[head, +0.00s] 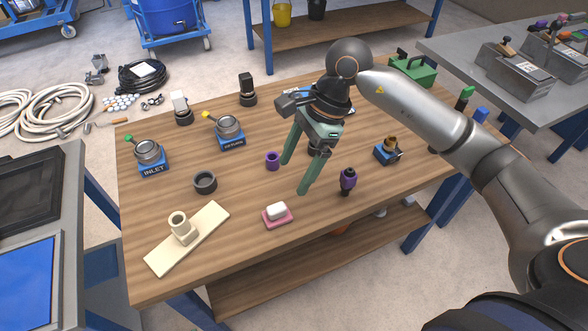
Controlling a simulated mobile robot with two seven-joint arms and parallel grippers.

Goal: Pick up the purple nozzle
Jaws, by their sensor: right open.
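A purple and black nozzle (347,180) stands upright on the wooden workbench (240,255), right of the middle. A small purple ring-shaped piece (272,160) sits on the bench to its left. My right gripper (294,176) is open, with its two green fingers pointing down and spread apart. Nothing shows between the fingers. The fingertips are between the purple ring and the nozzle, left of the nozzle and apart from it. My left gripper is not in view.
A pink dish with a white block (277,212), a dark ring (205,182) and a cream board with a socket (183,230) lie at the front. The inlet valve (149,153) and another blue-based valve (229,130) stand at left. A blue block with a brass fitting (387,151) is right of the nozzle.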

